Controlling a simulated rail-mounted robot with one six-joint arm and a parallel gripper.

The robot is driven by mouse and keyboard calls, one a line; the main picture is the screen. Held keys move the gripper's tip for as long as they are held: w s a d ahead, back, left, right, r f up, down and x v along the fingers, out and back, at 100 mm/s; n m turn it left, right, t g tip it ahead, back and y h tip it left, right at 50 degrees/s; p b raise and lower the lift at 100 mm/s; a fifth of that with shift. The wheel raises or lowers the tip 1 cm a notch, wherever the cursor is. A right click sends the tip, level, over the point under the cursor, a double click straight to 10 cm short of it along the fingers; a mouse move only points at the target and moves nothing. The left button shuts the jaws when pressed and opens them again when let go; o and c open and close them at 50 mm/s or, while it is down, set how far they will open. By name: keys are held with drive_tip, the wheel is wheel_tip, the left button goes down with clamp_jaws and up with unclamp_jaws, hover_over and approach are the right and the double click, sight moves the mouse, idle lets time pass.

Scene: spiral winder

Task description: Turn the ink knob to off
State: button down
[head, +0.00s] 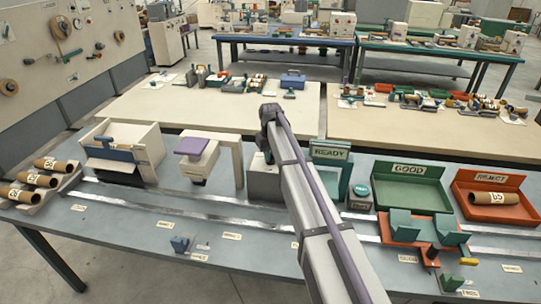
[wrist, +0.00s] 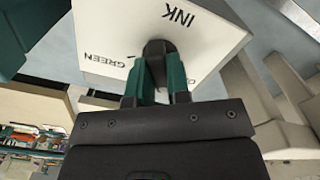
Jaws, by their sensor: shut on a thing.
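The ink box's white face (wrist: 100,30) fills the upper middle of the wrist view, printed INK and GREEN, with another mark partly hidden by a finger. The dark ink knob (wrist: 158,46) sits on this face. My gripper (wrist: 160,65) has its two green fingers shut on the knob, one on each side. The fingers cover part of the knob, so I cannot tell which label it points to. In the head view the grey box (head: 264,184) stands behind my arm, which hides much of it and the gripper's hold.
A purple-topped machine (head: 197,150) stands left of the box, and a green READY stand (head: 329,165) stands to its right. A green GOOD tray (head: 410,185) and a red REJECT tray (head: 490,180) are farther right. Metal rails cross the bench (head: 150,235).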

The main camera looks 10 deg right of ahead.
drive_tip(key=n, duration=0.5)
drive_tip(key=shift+n, duration=0.3)
idle(0.4)
drive_tip(key=c, duration=1.1)
unclamp_jaws()
wheel_tip(320, 180, up, 11)
drive_tip(key=p, duration=1)
drive_tip(key=shift+f+p, duration=0.1)
drive_tip(key=shift+p, duration=0.3)
